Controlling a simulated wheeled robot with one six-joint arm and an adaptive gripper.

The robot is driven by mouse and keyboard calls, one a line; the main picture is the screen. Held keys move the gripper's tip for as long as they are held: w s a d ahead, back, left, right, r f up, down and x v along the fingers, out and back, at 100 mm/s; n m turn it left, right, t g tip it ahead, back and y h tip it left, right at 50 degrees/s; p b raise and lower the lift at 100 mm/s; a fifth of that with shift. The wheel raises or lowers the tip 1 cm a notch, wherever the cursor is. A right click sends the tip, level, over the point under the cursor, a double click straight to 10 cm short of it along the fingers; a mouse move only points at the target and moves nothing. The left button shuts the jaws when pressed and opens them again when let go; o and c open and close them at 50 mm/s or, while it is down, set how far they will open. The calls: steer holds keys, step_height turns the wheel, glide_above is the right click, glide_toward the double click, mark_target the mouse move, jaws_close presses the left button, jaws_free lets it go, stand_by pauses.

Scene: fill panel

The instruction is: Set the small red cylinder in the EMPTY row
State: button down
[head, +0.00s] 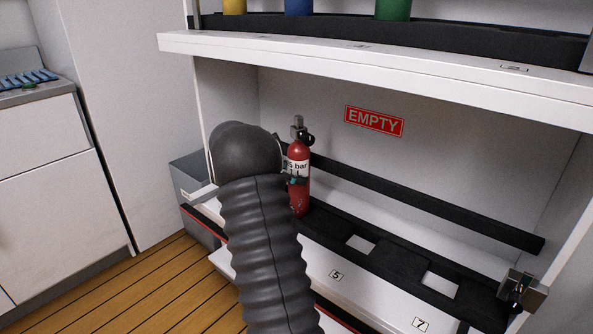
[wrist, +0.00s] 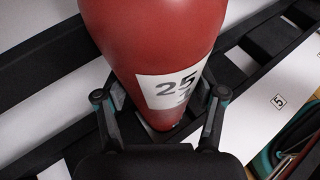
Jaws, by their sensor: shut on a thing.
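The small red cylinder (head: 299,178) stands upright at the left end of the lower shelf, below the red EMPTY sign (head: 374,121). It has a white label and a metal valve on top. My gripper (head: 290,180) is mostly hidden behind my dark arm in the head view. In the wrist view the red cylinder (wrist: 160,45) fills the top middle, and my gripper's two fingers (wrist: 160,105) are shut around it from both sides. Its base is near the black rack (head: 390,262); whether it rests fully in a slot is hidden.
Square openings (head: 361,245) lie to the right in the rack, with number plates 5 (head: 336,275) and 7 (head: 420,323) on the front edge. A black rail (head: 420,203) runs behind. The upper shelf (head: 350,68) overhangs, holding several larger cylinders. A metal latch (head: 522,288) is at right.

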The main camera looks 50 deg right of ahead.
steer(key=shift+r, duration=0.2)
steer(key=shift+c, duration=0.6)
jaws_free()
steer(key=shift+f, duration=0.25)
